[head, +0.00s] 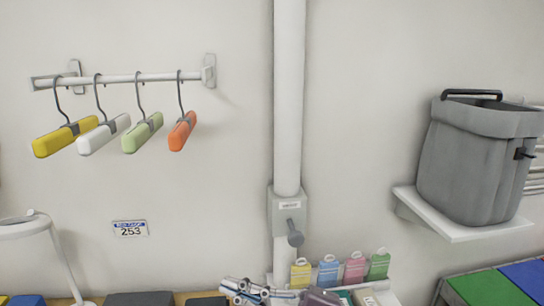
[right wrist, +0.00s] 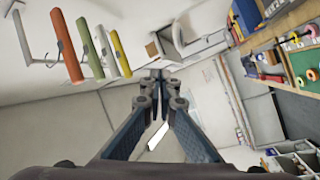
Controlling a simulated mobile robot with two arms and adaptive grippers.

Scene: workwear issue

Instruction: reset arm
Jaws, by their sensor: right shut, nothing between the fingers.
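My right gripper (head: 246,291) shows at the bottom edge of the head view, just left of the foot of the wall pipe and cut off by the frame. In the right wrist view its two fingers (right wrist: 157,78) come together at the tips, shut with nothing between them. My left gripper is in neither view.
Yellow, white, green and orange hangers hang on a wall rail (head: 130,78). A grey bin (head: 470,160) stands on a white shelf (head: 450,228) at the right. A vertical pipe (head: 288,110) runs down the wall. Several coloured tags stand beside the gripper.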

